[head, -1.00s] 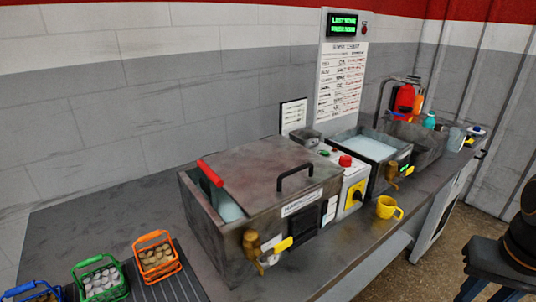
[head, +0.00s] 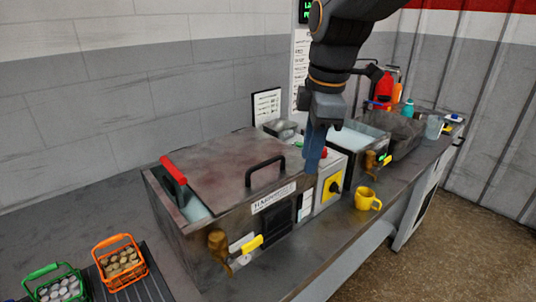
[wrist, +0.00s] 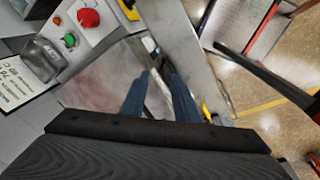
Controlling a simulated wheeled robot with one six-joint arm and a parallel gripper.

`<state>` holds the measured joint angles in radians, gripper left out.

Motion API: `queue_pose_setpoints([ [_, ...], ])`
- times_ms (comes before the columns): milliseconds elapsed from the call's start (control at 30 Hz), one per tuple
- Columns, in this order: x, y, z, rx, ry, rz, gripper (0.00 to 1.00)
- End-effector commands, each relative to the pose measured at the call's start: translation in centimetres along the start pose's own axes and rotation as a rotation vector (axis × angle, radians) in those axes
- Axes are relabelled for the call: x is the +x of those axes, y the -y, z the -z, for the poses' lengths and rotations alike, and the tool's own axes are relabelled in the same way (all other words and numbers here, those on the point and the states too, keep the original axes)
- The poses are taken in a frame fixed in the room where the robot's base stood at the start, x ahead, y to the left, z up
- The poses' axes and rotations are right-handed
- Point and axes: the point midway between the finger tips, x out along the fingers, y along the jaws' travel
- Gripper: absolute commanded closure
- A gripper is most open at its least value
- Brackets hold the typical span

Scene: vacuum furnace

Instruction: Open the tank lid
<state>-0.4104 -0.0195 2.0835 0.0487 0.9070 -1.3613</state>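The tank (head: 170,220) nearest me is a grey metal box on the bench. Its brownish flat lid (head: 225,165) lies over most of its top, leaving a strip of pale liquid at the left. A black bar handle (head: 266,168) stands on the lid near its front right. My gripper (head: 312,165) hangs pointing down by the lid's right edge, to the right of the handle and apart from it. In the wrist view its two blue fingers (wrist: 158,75) are spread with a gap and nothing clearly held. The lid (wrist: 100,85) shows beyond the left finger.
A control box with a red button (wrist: 88,17) and yellow switch (head: 333,188) stands right of the tank. A second tank (head: 357,143) and yellow mug (head: 367,199) are farther right. A red grip (head: 173,169) rises at the lid's left. An orange basket (head: 122,263) stands front left.

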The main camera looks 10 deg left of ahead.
Motion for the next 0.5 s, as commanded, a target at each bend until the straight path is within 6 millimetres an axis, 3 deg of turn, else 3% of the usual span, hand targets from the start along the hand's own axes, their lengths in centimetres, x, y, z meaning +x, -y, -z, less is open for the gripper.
queue_pose_setpoints([
  [33,-1.3,-0.5,2.0,-0.134,-0.011,-0.005,0.72],
  [200,-4.9,-0.9,6.5,-0.500,-0.035,-0.009,0.72],
  [367,-6.5,-0.8,8.2,-0.662,-0.046,-0.010,0.72],
  [500,-5.9,-0.8,8.5,-0.691,-0.048,-0.008,0.72],
])
